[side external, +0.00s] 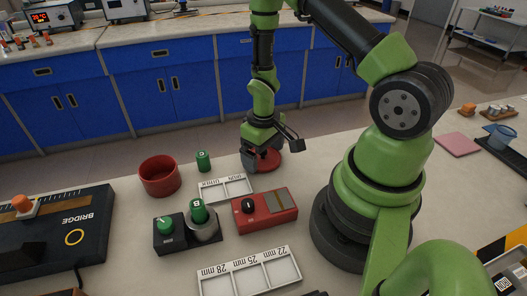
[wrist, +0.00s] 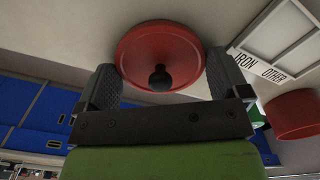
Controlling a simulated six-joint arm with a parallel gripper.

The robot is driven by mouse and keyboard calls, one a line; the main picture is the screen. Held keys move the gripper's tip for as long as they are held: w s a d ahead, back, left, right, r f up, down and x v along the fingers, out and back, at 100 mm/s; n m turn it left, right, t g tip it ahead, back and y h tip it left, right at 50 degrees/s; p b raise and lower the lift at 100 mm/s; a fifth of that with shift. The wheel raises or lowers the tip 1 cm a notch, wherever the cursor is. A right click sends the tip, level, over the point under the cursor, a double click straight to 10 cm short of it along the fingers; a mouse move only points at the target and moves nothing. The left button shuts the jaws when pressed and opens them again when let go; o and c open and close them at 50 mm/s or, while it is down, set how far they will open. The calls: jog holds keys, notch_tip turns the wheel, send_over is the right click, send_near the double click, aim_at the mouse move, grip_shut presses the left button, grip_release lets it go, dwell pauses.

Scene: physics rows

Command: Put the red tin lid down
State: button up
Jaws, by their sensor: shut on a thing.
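The red tin lid (wrist: 150,50), a round disc with a black knob, sits between the two fingers of my gripper (wrist: 163,85) in the wrist view. The fingers are shut on its rim from either side. In the side view the red lid (side external: 270,158) shows partly behind my gripper (side external: 262,160), low at the far part of the bench. I cannot tell whether the lid touches the bench top. The open red tin (side external: 159,178) stands to the left, apart from the lid; it also shows at the right of the wrist view (wrist: 295,116).
A green weight (side external: 203,161) and a white labelled tray (side external: 238,188) lie between tin and gripper. Bare bench (side external: 330,160) lies right of the gripper.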

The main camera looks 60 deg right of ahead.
jog(key=shift+f, duration=0.1)
jog(key=o, duration=0.6)
jog(key=s+a+r+m+t, duration=0.1)
jog(key=a+r+t, duration=0.1)
jog(key=r, duration=0.9)
jog(key=a+r+t, duration=0.1)
jog(key=a+r, duration=0.2)
jog(key=r, duration=0.9)
jog(key=s+a+r+t, duration=0.1)
jog(key=s+a+r, duration=0.1)
jog(key=s, duration=0.1)
jog(key=s+a+r+t+y, duration=0.1)
jog(key=s+a+r, duration=0.1)
jog(key=s+r, duration=0.1)
jog(key=s+a+r+t+y, duration=0.1)
jog(key=s+a+r+t, duration=0.1)
jog(key=s+r, duration=0.1)
jog(key=shift+a+m, duration=0.3)
jog(key=shift+m, duration=0.1)
